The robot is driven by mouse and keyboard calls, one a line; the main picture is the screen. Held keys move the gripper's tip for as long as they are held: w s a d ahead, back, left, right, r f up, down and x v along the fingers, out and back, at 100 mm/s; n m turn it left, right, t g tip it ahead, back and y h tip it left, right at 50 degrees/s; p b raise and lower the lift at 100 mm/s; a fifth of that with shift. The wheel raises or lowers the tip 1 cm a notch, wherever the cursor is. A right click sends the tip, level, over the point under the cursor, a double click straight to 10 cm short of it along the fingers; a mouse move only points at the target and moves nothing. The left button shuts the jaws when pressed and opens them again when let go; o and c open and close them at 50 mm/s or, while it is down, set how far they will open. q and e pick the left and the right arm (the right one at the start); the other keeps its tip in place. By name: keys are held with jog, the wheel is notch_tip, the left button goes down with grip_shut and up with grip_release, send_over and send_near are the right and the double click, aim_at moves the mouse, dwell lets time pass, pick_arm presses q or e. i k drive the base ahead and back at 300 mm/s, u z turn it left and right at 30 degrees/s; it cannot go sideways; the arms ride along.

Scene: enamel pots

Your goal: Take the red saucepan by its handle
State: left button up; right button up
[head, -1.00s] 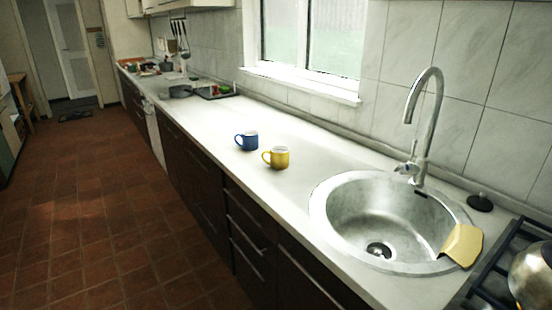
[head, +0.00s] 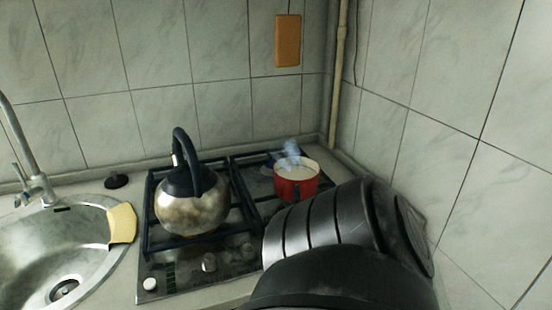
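The red saucepan (head: 298,187) stands upright on the right-hand side of the gas hob, in the corner. It has a pale rim and pale contents, and bluish-white steam rises from it. A dark upright shape, possibly its handle, shows at its front; my black arm covers the area just below and to the right. That arm fills the lower right of the head view. Neither gripper's fingers are visible, so I cannot see either one relative to the saucepan.
A steel kettle (head: 192,207) with a black handle sits on the left of the hob (head: 180,276). A sink (head: 98,272) with a yellow cloth (head: 122,223) on its rim is further left. Tiled walls close the corner behind and right. An orange board (head: 288,40) hangs on the wall.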

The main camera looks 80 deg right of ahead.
aim_at(304, 185)
jog(key=z, duration=4.35)
jog(key=k, duration=0.8)
jog(key=u, duration=2.35)
